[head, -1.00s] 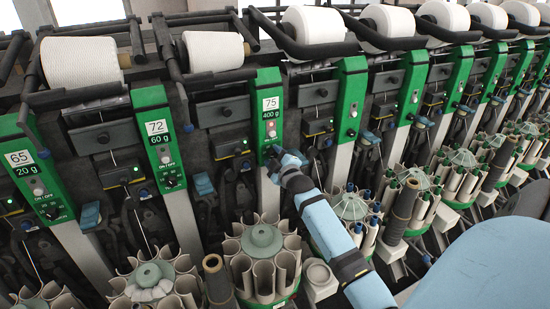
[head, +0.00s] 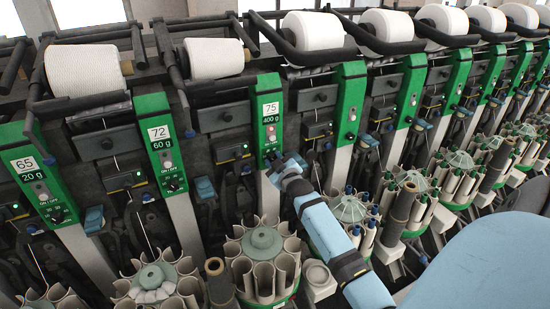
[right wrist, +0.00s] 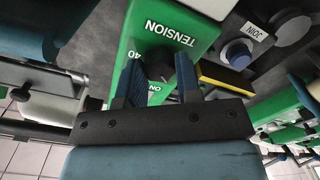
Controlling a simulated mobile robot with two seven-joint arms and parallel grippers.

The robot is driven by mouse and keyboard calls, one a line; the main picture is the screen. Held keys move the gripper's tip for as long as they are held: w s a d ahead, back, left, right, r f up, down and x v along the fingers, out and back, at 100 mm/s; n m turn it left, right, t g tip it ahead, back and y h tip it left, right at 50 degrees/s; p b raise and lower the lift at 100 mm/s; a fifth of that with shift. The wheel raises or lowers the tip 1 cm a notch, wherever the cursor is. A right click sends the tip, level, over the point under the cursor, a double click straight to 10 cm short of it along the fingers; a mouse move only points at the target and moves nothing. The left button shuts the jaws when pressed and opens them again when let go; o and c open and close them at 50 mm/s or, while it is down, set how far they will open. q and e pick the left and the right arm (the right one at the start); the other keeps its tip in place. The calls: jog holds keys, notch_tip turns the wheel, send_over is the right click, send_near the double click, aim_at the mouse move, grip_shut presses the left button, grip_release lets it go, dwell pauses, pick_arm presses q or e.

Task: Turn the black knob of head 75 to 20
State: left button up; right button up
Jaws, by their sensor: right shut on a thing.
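Head 75 is a green panel (head: 269,88) with a white "75" label, a "400 g" display and a small switch. My right gripper (head: 272,157) is at its lower end and covers the knob in the head view. In the right wrist view the black knob (right wrist: 159,66) sits on the green panel face under the word TENSION, close to a printed "40". The two dark blue fingers of my right gripper (right wrist: 160,78) stand on either side of it, shut on it. The knob's pointer cannot be made out. My left gripper is not in view.
Head 72 (head: 160,133) stands to the left, head 65 (head: 24,165) further left. A blue JOIN button (right wrist: 236,54) and a yellow-edged box (right wrist: 222,80) lie beside the knob. A round magazine of tubes (head: 262,240) stands below the arm.

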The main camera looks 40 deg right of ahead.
jog(key=m+p, duration=0.2)
jog(key=m, duration=0.3)
dwell(0.5)
jog(key=o, duration=0.9)
jog(key=b+v, duration=0.1)
jog(key=v, duration=1.2)
jog(key=shift+s+r+b, duration=0.1)
jog(key=shift+s+b, duration=0.25)
jog(key=shift+s, duration=0.05)
jog(key=shift+a, duration=0.1)
